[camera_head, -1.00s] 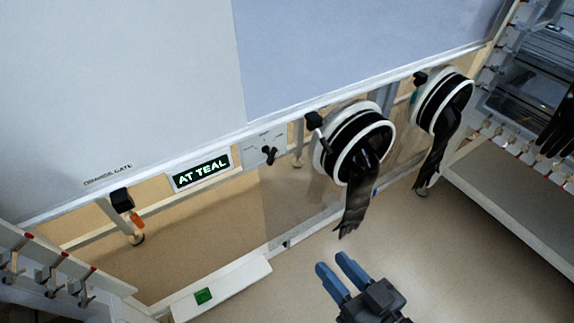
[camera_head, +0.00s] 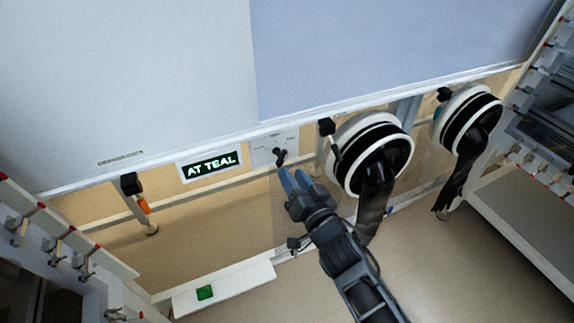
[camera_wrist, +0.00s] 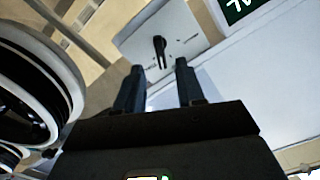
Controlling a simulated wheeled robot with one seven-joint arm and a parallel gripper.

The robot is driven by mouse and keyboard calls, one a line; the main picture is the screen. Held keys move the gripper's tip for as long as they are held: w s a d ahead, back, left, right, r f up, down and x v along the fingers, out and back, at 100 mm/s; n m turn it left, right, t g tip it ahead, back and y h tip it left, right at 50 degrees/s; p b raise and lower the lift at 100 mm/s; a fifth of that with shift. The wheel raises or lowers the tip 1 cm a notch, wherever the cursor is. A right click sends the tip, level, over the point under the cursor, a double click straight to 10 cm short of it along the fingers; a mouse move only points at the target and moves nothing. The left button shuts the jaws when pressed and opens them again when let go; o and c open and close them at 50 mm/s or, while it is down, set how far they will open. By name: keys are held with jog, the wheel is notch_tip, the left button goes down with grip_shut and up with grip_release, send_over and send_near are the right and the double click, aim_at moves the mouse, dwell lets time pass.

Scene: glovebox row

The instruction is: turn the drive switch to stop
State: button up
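The drive switch (camera_head: 281,156) is a small black handle on a pale plate (camera_head: 262,150) at the glovebox front, between the "AT TEAL" display and the nearer glove port. In the wrist view the switch (camera_wrist: 160,48) stands out from its plate (camera_wrist: 185,28), just beyond my fingertips. My gripper (camera_head: 295,180) has blue fingers and is just below the switch in the head view. In the wrist view my gripper (camera_wrist: 157,82) is open, with an empty gap between its fingers lined up below the handle. I cannot tell whether a finger touches it. The plate's lettering is too small to read.
The "AT TEAL" display (camera_head: 210,165) is left of the switch plate. Two glove ports with hanging black gloves, the nearer port (camera_head: 368,152) and the farther port (camera_head: 468,118), stand to the right. A green button (camera_head: 205,292) is low on a white ledge.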

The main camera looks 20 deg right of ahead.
aim_at(283, 161)
jog(key=shift+w+b, duration=0.35)
jog(key=shift+w, duration=2.15)
jog(key=shift+c, duration=0.4)
grip_shut()
